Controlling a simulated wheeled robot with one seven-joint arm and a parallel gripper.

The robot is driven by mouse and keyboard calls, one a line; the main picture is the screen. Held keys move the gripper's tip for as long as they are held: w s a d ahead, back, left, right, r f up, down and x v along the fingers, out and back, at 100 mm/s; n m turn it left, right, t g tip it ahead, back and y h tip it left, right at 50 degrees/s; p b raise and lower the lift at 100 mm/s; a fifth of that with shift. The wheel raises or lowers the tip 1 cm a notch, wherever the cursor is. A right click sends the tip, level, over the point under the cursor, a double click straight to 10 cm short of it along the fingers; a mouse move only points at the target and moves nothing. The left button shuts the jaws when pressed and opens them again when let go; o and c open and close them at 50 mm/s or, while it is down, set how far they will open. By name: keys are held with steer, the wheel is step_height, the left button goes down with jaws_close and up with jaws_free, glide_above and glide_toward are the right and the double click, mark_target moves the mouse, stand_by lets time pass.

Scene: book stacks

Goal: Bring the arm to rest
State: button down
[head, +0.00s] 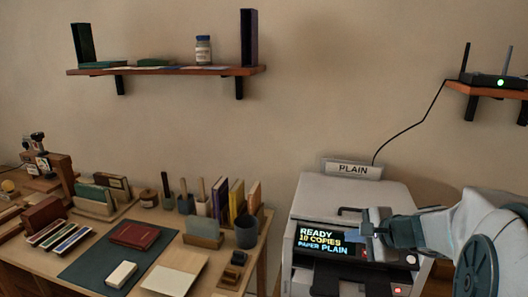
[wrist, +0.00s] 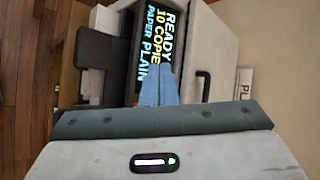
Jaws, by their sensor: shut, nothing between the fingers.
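My gripper (head: 367,226) is in front of the printer's panel at the right of the head view. Its blue fingers are together and empty; the closed fingers also show in the wrist view (wrist: 157,85). The printer (head: 340,200) is a pale grey machine with a "PLAIN" sign on top. Its display (head: 322,240) reads "READY, 10 COPIES, PAPER PLAIN". The display also shows in the wrist view (wrist: 158,40), just beyond the fingertips. I cannot tell whether the fingers touch the panel. My arm comes in from the right edge of the head view.
A desk (head: 145,220) at left holds a dark green mat (head: 90,262), a red book (head: 134,235), a cup (head: 246,232) and several upright books. A wall shelf (head: 165,71) hangs above. A router (head: 495,80) sits on a shelf at upper right, its cable running down behind the printer.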

steer(key=s+a+f+n+g, duration=0.2)
steer(key=s+a+n+g, duration=0.2)
steer(key=s+a+n, duration=0.4)
steer(key=s+f+n+g+h, duration=0.1)
steer(key=s+n+h, duration=0.4)
steer(key=s, duration=0.6)
steer(key=n+g, duration=0.1)
steer(key=n, duration=0.1)
steer(key=shift+s+f+n, duration=0.2)
steer(key=shift+f+n, duration=0.15)
steer(key=shift+n, duration=0.05)
stand_by(1.6)
